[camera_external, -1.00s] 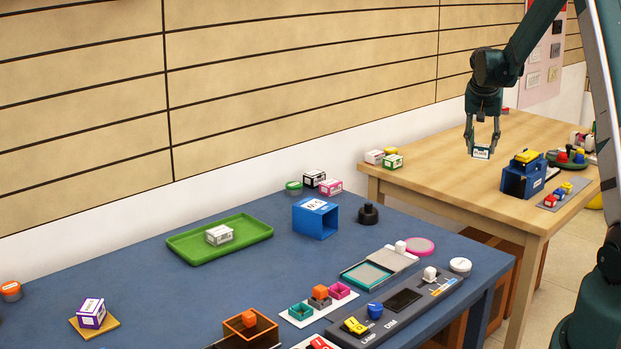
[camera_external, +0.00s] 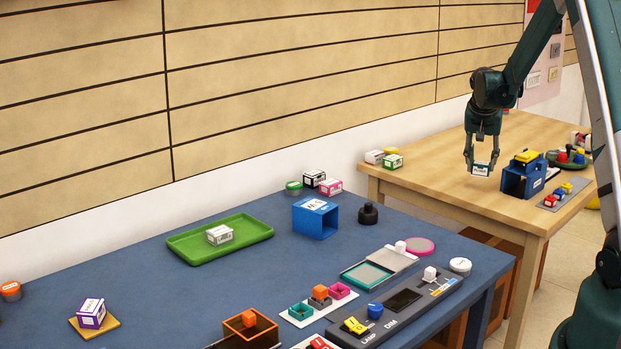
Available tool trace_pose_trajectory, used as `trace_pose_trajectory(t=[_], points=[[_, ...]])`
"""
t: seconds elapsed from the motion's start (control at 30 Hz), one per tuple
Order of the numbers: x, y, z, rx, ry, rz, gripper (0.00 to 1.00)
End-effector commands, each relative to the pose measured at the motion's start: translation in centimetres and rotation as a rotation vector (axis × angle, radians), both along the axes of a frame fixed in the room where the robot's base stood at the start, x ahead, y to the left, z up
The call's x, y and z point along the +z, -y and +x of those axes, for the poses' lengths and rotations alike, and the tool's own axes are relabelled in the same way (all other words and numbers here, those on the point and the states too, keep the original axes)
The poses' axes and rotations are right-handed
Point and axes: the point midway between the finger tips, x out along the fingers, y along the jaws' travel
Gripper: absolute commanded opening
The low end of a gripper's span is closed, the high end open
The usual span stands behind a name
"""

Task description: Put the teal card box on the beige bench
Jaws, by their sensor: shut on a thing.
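The teal card box (camera_external: 480,170) shows a white labelled face with dark teal edges. It is small in the picture and sits between the fingers of my gripper (camera_external: 482,163). My gripper points down and is shut on the box. Both are over the middle of the beige bench (camera_external: 440,168), to the left of a blue open box. The card box is close to the bench top. I cannot tell whether it touches the surface.
The blue open box (camera_external: 520,184) with a yellow item on top stands right of my gripper. Small boxes (camera_external: 392,162) sit at the bench's left end. A green plate (camera_external: 553,162) holds things further right. A blue table (camera_external: 150,270) with many objects is in front.

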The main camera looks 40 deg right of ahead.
Motion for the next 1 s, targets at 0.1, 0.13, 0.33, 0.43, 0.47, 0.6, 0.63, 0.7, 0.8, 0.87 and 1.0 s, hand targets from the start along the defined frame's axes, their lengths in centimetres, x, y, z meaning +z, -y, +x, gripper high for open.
trace_pose_trajectory(t=[0.1, 0.13, 0.33, 0.43, 0.47, 0.6, 0.63, 0.7, 0.8, 0.87, 1.0], points=[[-0.5, 0.0, 0.0, 0.0, 0.0, 0.0, 0.22], [-0.5, 0.0, 0.0, 0.0, 0.0, 0.0, 0.22], [-0.5, 0.0, 0.0, 0.0, 0.0, 0.0, 0.22], [-0.6, 0.0, 0.0, 0.0, 0.0, 0.0, 0.22], [-0.8, 0.0, 0.0, 0.0, 0.0, 0.0, 0.22], [-2.0, 0.0, 0.0, 0.0, 0.0, 0.0, 0.22], [-2.4, 0.0, 0.0, 0.0, 0.0, 0.0, 0.22], [-3.1, 0.0, 0.0, 0.0, 0.0, 0.0, 0.22], [-4.0, 0.0, 0.0, 0.0, 0.0, 0.0, 0.22], [-4.2, 0.0, 0.0, 0.0, 0.0, 0.0, 0.22], [-4.3, 0.0, 0.0, 0.0, 0.0, 0.0, 0.22]])
